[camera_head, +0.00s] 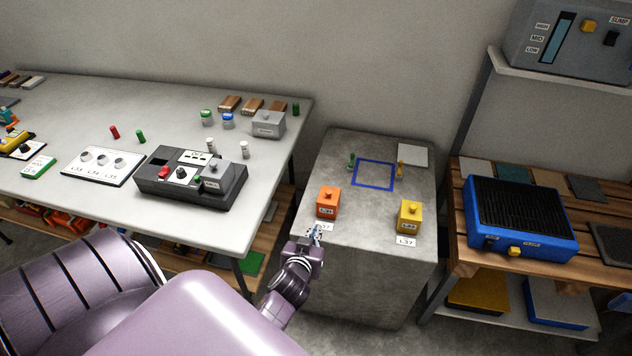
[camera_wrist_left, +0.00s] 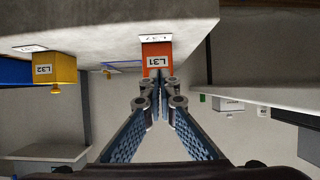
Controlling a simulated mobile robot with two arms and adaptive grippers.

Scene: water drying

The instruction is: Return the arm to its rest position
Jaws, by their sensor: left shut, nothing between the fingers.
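My left arm reaches in from the bottom left of the head view. Its gripper (camera_head: 315,232) is shut and empty, just in front of the orange block (camera_head: 328,202) on the grey pedestal (camera_head: 345,265). In the left wrist view, the closed fingertips (camera_wrist_left: 158,88) point toward the orange block (camera_wrist_left: 156,48), labelled L31, and overlap its lower edge in the picture. I cannot tell whether they touch it. The orange block sits on the pedestal by a white label card (camera_head: 324,227). My right gripper is in neither view.
A yellow block (camera_head: 410,217) stands on the pedestal's right side. A blue square outline (camera_head: 356,175) lies behind, with green and yellow pegs beside it. The left table (camera_head: 100,215) holds a black control box (camera_head: 160,190). A wooden bench (camera_head: 460,243) with a blue grill-topped unit (camera_head: 540,238) stands right.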

